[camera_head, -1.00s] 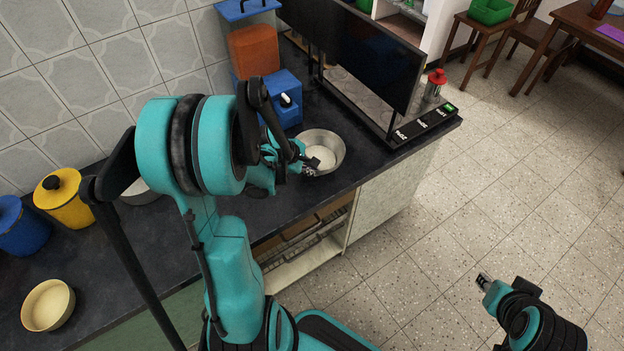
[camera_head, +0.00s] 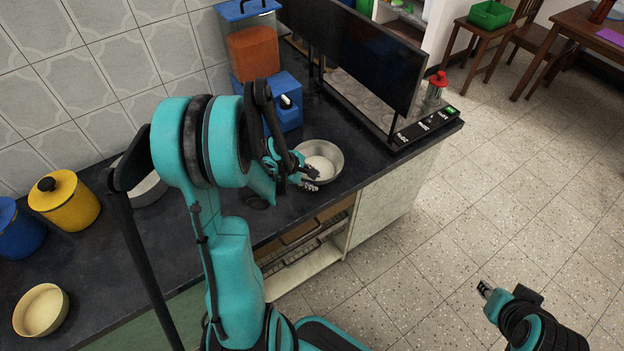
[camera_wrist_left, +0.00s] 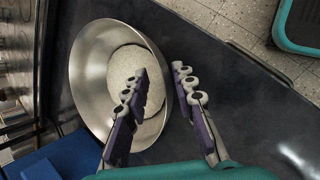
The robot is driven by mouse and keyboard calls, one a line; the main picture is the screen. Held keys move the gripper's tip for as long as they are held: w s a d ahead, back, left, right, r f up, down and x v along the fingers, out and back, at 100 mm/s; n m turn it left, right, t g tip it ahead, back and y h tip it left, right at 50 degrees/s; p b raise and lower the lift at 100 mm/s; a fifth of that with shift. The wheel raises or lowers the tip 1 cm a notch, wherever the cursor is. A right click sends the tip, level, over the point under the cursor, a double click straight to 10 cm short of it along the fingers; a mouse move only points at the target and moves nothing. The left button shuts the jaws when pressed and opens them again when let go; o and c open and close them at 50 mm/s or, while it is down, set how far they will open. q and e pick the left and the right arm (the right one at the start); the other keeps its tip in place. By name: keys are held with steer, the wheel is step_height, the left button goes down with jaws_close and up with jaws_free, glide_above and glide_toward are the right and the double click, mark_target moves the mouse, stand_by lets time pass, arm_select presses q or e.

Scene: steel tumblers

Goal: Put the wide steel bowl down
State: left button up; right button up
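The wide steel bowl (camera_head: 335,157) stands upright on the dark counter (camera_head: 281,214), near its front edge and left of the black screen. In the left wrist view the bowl (camera_wrist_left: 88,75) shows a shiny wall and a pale, round bottom. My left gripper (camera_head: 308,178) is at the bowl's near rim. In the left wrist view its fingers (camera_wrist_left: 158,88) are apart: one lies over the bowl's inside, the other outside the rim. I cannot tell whether either touches the bowl. My right gripper (camera_head: 484,289) is over the floor, far from the counter; its finger opening is too small to judge.
A blue dispenser (camera_head: 284,92) stands behind the bowl, and a black screen (camera_head: 365,50) to its right. Another metal bowl (camera_head: 150,190), partly behind my arm, a yellow canister (camera_head: 70,207), a blue canister (camera_head: 18,232) and a cream bowl (camera_head: 42,310) are at the left.

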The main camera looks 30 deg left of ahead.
arm_select(q)
steer(key=shift+s+r, duration=0.1)
steer(key=shift+r, duration=0.25)
steer(key=p+v, duration=0.5)
steer(key=v, duration=0.6)
steer(key=s+d+r+m+y, duration=0.1)
steer(key=s+d+r+m, duration=0.1)
steer(key=d+m, duration=0.4)
steer(key=s+d+r+m, duration=0.2)
steer(key=d+r+m, duration=0.2)
steer(key=d+m, duration=0.2)
steer(key=s+d+r+m+t+y, duration=0.1)
steer(key=d+r+m, duration=0.3)
steer(key=m, duration=0.5)
steer(key=s+d, duration=0.1)
steer(key=d, duration=0.1)
steer(key=shift+s+d+m+y, duration=0.3)
steer(key=shift+s+d, duration=0.1)
